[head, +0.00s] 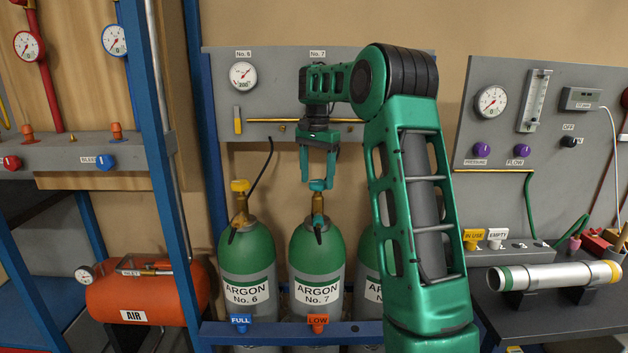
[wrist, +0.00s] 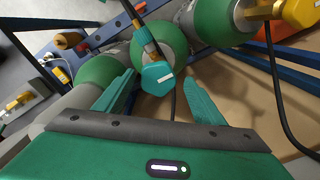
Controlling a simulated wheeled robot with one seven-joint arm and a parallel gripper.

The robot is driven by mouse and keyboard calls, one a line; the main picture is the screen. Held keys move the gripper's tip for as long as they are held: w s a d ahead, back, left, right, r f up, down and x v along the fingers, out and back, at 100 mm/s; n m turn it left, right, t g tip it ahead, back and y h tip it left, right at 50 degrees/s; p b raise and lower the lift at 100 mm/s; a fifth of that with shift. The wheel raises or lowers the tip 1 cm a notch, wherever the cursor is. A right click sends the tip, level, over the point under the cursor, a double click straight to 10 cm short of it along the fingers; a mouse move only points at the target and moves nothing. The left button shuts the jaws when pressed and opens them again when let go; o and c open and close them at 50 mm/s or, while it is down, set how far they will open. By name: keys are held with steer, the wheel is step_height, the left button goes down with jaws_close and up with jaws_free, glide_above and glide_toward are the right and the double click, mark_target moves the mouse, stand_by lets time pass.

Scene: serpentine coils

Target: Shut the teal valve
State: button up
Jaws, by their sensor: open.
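The teal valve (head: 317,185) is a small knob on the brass neck of the green argon cylinder No. 7 (head: 316,250), in the middle of the head view. In the wrist view the teal valve (wrist: 157,78) is a hexagonal knob with a white mark. My gripper (head: 318,180) points down over cylinder No. 7, its fingers on either side of the knob. In the wrist view my gripper (wrist: 160,88) is open, with a gap between each finger and the knob. I cannot tell exactly how far down the fingertips reach beside it.
A yellow valve (head: 240,186) tops cylinder No. 6 (head: 247,255) to the left. A third cylinder (head: 368,255) stands right, partly behind my arm. A blue rail (head: 285,333) runs in front, with tags reading FULL and LOW. A grey gauge panel (head: 275,70) is behind.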

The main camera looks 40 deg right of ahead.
mark_target(318, 183)
step_height(318, 183, up, 10)
steer(key=shift+r, duration=0.2)
stand_by(0.7)
steer(key=s+a+f+n, duration=0.2)
steer(key=s+a+f, duration=0.2)
steer(key=s, duration=1)
steer(key=s+a+f+n, duration=0.3)
steer(key=s+f, duration=0.6)
steer(key=s, duration=0.5)
steer(key=s+a+f+n, duration=0.2)
steer(key=s+a+f, duration=0.3)
steer(key=s, duration=0.9)
steer(key=shift+s+a+f+n, duration=0.25)
steer(key=shift+s+f+n, duration=0.15)
steer(key=shift+f, duration=0.25)
